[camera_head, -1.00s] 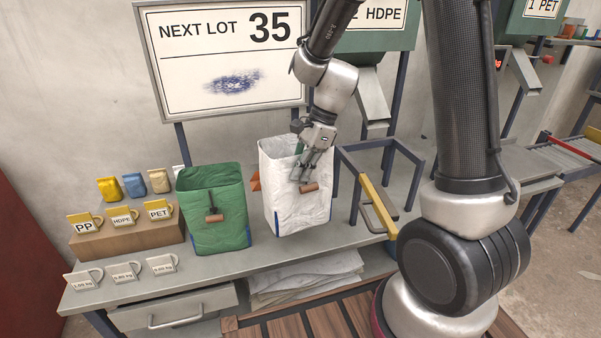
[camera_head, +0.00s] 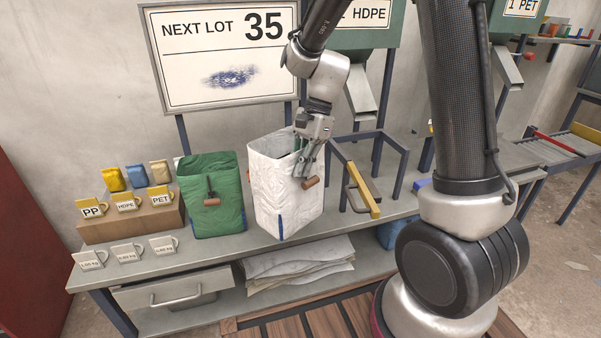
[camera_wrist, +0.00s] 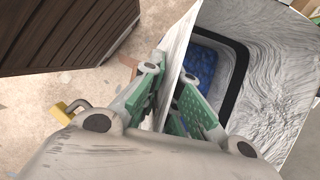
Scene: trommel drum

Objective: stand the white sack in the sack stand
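The white sack (camera_head: 268,180) is at the bench's middle, tilted, with its open top up. My gripper (camera_head: 308,172) is at its right side, by a brown toggle handle (camera_head: 313,182). In the wrist view, my gripper's green-padded fingers (camera_wrist: 177,100) lie on both sides of the sack's wall, and blue material shows inside the sack (camera_wrist: 204,68). Whether the sack's bottom touches the bench is unclear. The sack stand (camera_head: 400,165), a blue-grey open frame with a yellow bar (camera_head: 363,190) at its front, is right of the sack and looks empty.
A green sack (camera_head: 212,195) stands just left of the white one. Mugs with labels (camera_head: 127,201) and small coloured bags (camera_head: 136,180) are at the bench's left. A green hopper with a chute (camera_head: 361,92) hangs behind the stand. Folded sacks (camera_head: 300,268) lie on the shelf below.

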